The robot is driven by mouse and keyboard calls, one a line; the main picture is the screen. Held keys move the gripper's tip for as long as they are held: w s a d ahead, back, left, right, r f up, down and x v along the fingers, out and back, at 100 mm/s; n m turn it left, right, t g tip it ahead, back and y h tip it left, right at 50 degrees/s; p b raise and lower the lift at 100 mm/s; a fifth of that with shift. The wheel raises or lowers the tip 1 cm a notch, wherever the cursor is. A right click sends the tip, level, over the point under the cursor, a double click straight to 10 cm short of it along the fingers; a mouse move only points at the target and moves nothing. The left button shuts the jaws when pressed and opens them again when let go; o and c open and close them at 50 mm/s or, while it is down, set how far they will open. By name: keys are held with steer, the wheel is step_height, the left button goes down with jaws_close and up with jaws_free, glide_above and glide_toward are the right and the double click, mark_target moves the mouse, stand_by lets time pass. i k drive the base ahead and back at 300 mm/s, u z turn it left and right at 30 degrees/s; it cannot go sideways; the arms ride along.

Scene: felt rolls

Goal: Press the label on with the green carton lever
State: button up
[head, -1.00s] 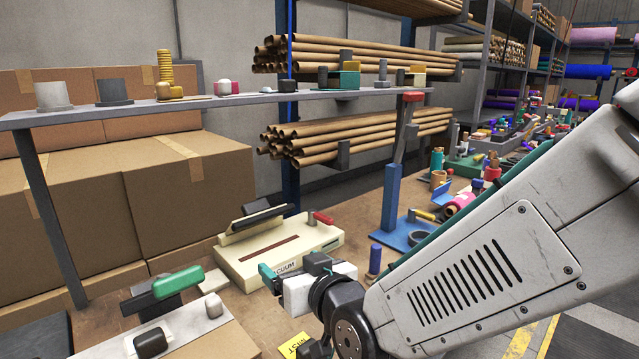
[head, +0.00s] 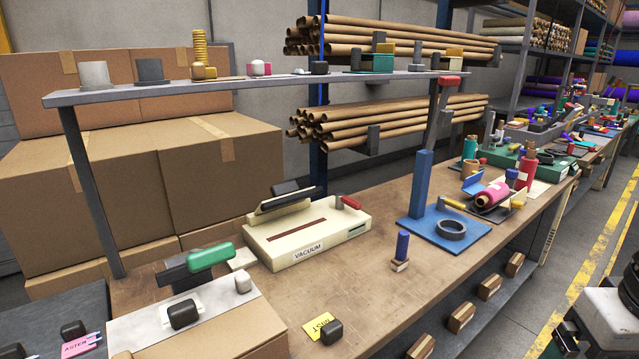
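The green lever handle (head: 210,256) sits on a dark arm at the lower left. Below it is a brown carton (head: 225,335) with a pale plate on top. A white label-like patch (head: 165,312) shows on that plate, partly hidden by a dark rounded block (head: 183,315). A light grey knob (head: 243,282) stands at the plate's right end. I cannot tell whether the patch is stuck down. My gripper is not in view. White and black parts at the lower right edge appear to be mine.
A cream vacuum sealer (head: 310,240) with a red-handled lever stands behind the carton. A yellow tag (head: 318,326) lies right of the carton. A blue stand (head: 445,232) and a small blue-topped post (head: 402,246) are farther right. A grey shelf (head: 260,82) overhangs the back. Bare bench lies between.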

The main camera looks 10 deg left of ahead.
mark_target(198, 261)
steer(key=z, duration=0.55)
steer(key=i, duration=0.2)
steer(key=u, duration=1.45)
